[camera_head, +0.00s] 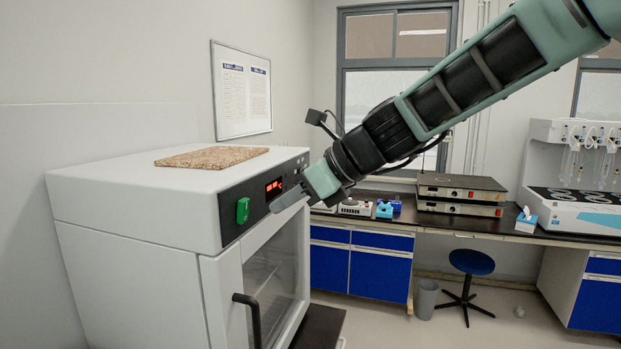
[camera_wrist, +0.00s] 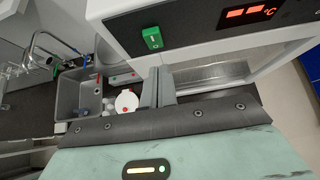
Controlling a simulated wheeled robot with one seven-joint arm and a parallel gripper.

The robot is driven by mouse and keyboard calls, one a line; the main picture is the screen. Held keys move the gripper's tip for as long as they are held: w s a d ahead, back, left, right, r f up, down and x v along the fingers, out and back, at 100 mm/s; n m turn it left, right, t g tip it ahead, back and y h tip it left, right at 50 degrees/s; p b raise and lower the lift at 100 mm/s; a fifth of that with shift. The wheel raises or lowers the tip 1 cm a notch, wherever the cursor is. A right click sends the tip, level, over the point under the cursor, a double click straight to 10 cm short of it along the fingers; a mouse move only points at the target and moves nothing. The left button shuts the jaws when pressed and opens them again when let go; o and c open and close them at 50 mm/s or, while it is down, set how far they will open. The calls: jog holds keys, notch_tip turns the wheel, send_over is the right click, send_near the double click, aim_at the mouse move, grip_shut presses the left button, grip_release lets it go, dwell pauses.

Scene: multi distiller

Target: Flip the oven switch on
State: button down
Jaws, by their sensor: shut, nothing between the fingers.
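The white oven (camera_head: 130,240) stands at the left in the head view, its black control panel along the top front edge. The green oven switch (camera_head: 243,210) is on that panel, left of the red lit display (camera_head: 274,187). My gripper (camera_head: 276,206) is shut and empty, in front of the panel, to the right of the switch and apart from it in this view. In the wrist view the green switch (camera_wrist: 152,38) lies just beyond the shut fingertips (camera_wrist: 160,72), with a gap in the picture. I cannot tell which way the switch is set; the display is lit.
A black door handle (camera_head: 247,310) sticks out from the oven's glass door. A brown board (camera_head: 212,157) lies on top of the oven. A lab bench with blue cabinets (camera_head: 380,271) and a blue stool (camera_head: 472,262) stand behind to the right. A sink (camera_wrist: 80,95) shows in the wrist view.

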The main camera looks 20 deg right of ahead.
aim_at(240, 193)
jog(key=shift+w+a+r+p, duration=0.2)
jog(key=shift+w+a+p, duration=0.35)
jog(key=shift+a, duration=0.3)
jog(key=shift+w+a+r+p, duration=0.15)
jog(key=shift+w+a+p, duration=0.35)
jog(key=shift+a, duration=0.3)
jog(key=shift+w, duration=0.1)
jog(key=shift+w+a+r+p, duration=0.35)
jog(key=shift+a+r+p, duration=0.2)
jog(key=shift+a+p, duration=0.1)
jog(key=shift+d+f+b, duration=0.1)
jog(key=shift+f+b, duration=0.15)
jog(key=shift+b, duration=0.05)
jog(key=shift+r+p, duration=0.85)
jog(key=shift+d, duration=0.1)
